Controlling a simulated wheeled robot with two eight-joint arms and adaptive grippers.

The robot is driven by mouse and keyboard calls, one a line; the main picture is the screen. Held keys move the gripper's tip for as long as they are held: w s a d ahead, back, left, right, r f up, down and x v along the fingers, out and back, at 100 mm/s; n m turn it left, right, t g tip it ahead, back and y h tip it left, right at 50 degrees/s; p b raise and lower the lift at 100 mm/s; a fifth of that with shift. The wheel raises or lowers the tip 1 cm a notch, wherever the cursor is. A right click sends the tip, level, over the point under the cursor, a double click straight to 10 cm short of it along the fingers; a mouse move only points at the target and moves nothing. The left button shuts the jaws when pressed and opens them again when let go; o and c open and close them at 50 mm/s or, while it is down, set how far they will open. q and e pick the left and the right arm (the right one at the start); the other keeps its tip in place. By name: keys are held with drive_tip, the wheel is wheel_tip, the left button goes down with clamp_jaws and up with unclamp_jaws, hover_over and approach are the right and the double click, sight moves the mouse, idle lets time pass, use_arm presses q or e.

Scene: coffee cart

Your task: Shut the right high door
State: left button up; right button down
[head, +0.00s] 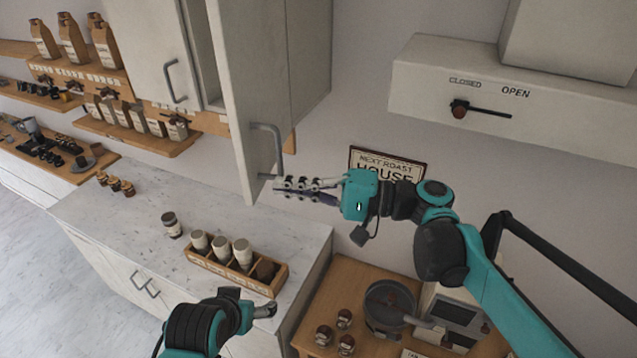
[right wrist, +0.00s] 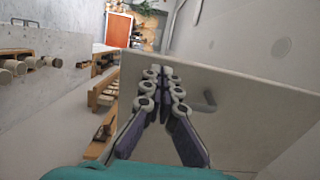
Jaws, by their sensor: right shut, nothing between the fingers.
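The right high door (head: 242,100) is a pale panel of the wall cabinet and stands open, swung out from the cabinet. Its grey bar handle (head: 278,150) is on the face turned to the right. My right gripper (head: 278,188) is shut and empty, its fingertips at the door's lower edge just below the handle; contact is unclear. In the right wrist view the closed fingers (right wrist: 160,75) overlap the door panel (right wrist: 260,112), with the handle (right wrist: 208,100) to their right. The left high door (head: 150,45) looks shut. My left gripper (head: 264,311) is low; its jaws are unclear.
A marble counter (head: 120,215) below holds a wooden crate (head: 272,288) of jars and a loose jar (head: 171,224). Shelves with bags (head: 75,40) are at the left. A sign (head: 388,160) hangs on the wall. A pan (head: 390,303) stands on the wooden table.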

sight(250, 182)
drive_tip(key=a, duration=0.2)
drive_tip(key=a+p, duration=0.1)
drive_tip(key=a, duration=0.1)
drive_tip(key=shift+w, duration=0.25)
